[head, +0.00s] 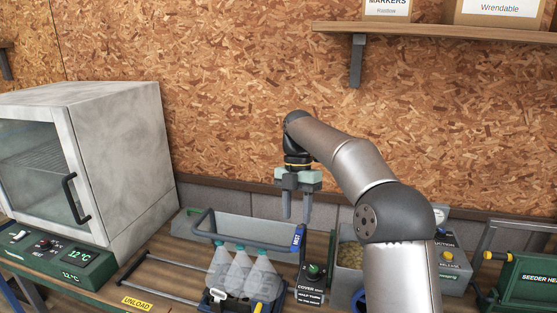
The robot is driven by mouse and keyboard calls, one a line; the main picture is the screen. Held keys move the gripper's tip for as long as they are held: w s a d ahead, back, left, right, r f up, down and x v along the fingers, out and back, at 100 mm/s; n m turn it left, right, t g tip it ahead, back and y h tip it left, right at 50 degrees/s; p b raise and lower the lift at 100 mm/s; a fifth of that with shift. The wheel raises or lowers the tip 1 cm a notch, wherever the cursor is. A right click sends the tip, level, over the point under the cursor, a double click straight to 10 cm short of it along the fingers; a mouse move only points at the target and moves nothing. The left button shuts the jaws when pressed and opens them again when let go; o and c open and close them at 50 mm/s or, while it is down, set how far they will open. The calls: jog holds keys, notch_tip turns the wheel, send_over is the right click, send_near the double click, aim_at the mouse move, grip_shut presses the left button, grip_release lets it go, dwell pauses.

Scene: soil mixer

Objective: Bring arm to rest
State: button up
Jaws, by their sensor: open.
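My gripper (297,207) hangs from my arm with its fingers pointing down. The fingers are apart with nothing between them. My arm reaches in from the lower right, bends at the elbow and comes down at the wrist. The gripper appears clear of the objects around it, though its exact height above the bench is hard to tell.
A grey oven-like cabinet (130,150) stands at the left. Several teal-capped clear bottles (238,270) sit at the front. A bin of grainy material (350,257) is partly behind my arm. A green machine (527,283) stands at the right. A wooden shelf (430,33) holds boxes above.

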jog(key=s+d+f+m+t, duration=0.1)
jog(key=s+f+m, duration=0.3)
jog(key=s+m, duration=0.5)
jog(key=s+d+f+m+t+b, duration=0.1)
jog(key=s+d+f+m, duration=0.3)
jog(key=s+m, duration=0.6)
jog(key=s+d+f+m+t+b, duration=0.1)
jog(key=s+d+f+m+t, duration=0.1)
jog(key=s+m, duration=0.7)
jog(key=s+d+f, duration=0.1)
jog(key=s+f, duration=0.1)
jog(key=s, duration=0.3)
jog(key=shift+f, duration=0.3)
